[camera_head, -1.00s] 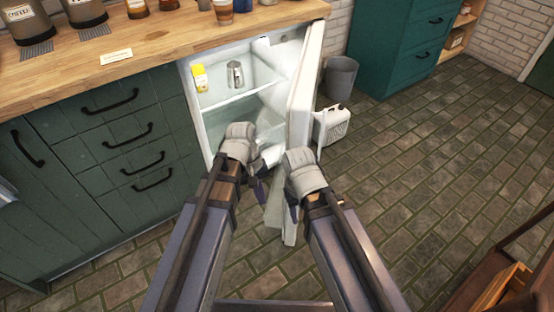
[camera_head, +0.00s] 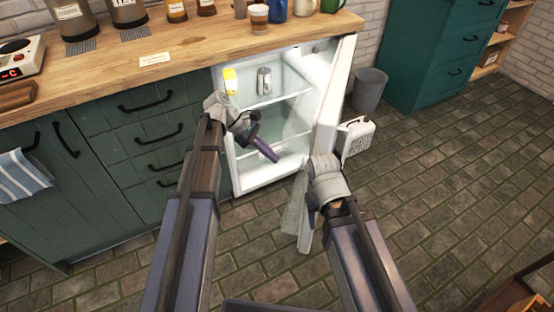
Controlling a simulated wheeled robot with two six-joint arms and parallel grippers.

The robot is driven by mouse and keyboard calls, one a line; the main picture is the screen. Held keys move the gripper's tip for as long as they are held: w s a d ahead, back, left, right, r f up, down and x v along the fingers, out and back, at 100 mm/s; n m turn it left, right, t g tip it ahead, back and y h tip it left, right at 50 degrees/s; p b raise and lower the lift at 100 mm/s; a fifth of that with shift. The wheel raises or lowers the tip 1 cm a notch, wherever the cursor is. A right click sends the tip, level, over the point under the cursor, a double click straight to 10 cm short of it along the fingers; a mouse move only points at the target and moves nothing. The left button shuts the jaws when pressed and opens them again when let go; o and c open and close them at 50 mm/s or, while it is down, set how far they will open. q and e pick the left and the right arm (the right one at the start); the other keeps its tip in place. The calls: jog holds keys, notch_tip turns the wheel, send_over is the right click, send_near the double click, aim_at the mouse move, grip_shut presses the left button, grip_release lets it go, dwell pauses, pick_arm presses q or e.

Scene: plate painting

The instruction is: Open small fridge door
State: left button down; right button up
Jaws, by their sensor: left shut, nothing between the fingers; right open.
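The small fridge (camera_head: 243,172) stands under the wooden counter, its lit inside showing. Its white door (camera_head: 326,128) is swung wide open to the right, its edge toward me. A yellow-and-white carton (camera_head: 230,82) and a metal can (camera_head: 264,80) stand on the upper glass shelf. My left gripper (camera_head: 270,153) is shut and empty in front of the fridge opening, pointing right. My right gripper (camera_head: 311,216) is open beside the lower part of the door. Its wrist hides part of the door, and I cannot tell whether it touches it.
Green drawers (camera_head: 150,135) with black handles stand left of the fridge. A grey bin (camera_head: 369,90) and a white canister (camera_head: 356,137) stand right of the door. A teal cabinet (camera_head: 440,60) is at the back. The tiled floor at right (camera_head: 450,170) is clear.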

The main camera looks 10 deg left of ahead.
pick_arm(q)
jog(key=s+d+f+b, duration=0.1)
jog(key=d+f+b, duration=0.3)
jog(key=d, duration=0.5)
jog(key=shift+s+d+f, duration=0.15)
jog(key=shift+s+f, duration=0.1)
jog(key=shift+f, duration=0.4)
pick_arm(e)
jog(key=shift+d+f, duration=0.1)
jog(key=shift+f, duration=2.55)
